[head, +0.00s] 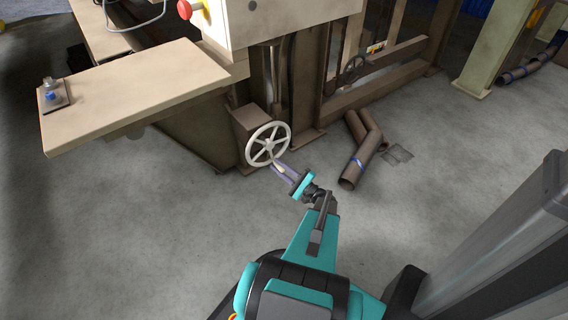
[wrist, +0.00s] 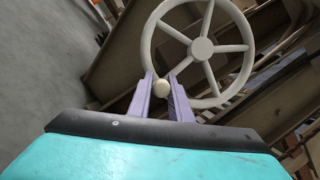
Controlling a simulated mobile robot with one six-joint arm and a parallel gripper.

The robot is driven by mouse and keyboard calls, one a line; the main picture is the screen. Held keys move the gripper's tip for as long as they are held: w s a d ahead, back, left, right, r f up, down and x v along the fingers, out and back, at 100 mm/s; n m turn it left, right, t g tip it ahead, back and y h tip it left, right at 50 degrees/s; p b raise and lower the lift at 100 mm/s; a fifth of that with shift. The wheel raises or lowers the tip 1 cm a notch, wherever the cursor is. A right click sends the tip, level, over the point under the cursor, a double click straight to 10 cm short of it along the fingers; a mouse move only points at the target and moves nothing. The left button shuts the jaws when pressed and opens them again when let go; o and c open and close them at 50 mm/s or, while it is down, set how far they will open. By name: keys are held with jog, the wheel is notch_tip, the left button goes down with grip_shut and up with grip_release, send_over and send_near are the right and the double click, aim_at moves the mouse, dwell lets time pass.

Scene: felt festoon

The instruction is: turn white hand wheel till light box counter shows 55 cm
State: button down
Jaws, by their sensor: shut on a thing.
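The white hand wheel (head: 268,146) is mounted on the side of a brown box low on the machine. It has several spokes and a round hub, and it also fills the upper middle of the wrist view (wrist: 201,49). My gripper (head: 277,167) reaches the lower edge of the wheel. In the wrist view its two purple fingers (wrist: 162,84) are closed on a small round cream knob (wrist: 162,89) at the wheel's rim. A light box (head: 268,18) is at the top of the head view. No counter reading can be made out.
A red button (head: 184,9) sits on the light box's left side. A beige table top (head: 135,90) juts out left of the wheel. Brown pipes (head: 361,160) lie on the floor to the right. The grey concrete floor (head: 170,230) is clear at front left.

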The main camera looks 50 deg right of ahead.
jog(key=shift+w+a, duration=0.25)
jog(key=shift+a, duration=0.35)
jog(key=c, duration=1.6)
grip_release()
jog(key=shift+s, duration=0.1)
jog(key=shift+p+v, duration=1.55)
jog(key=shift+v, duration=5.35)
jog(key=shift+f, duration=0.1)
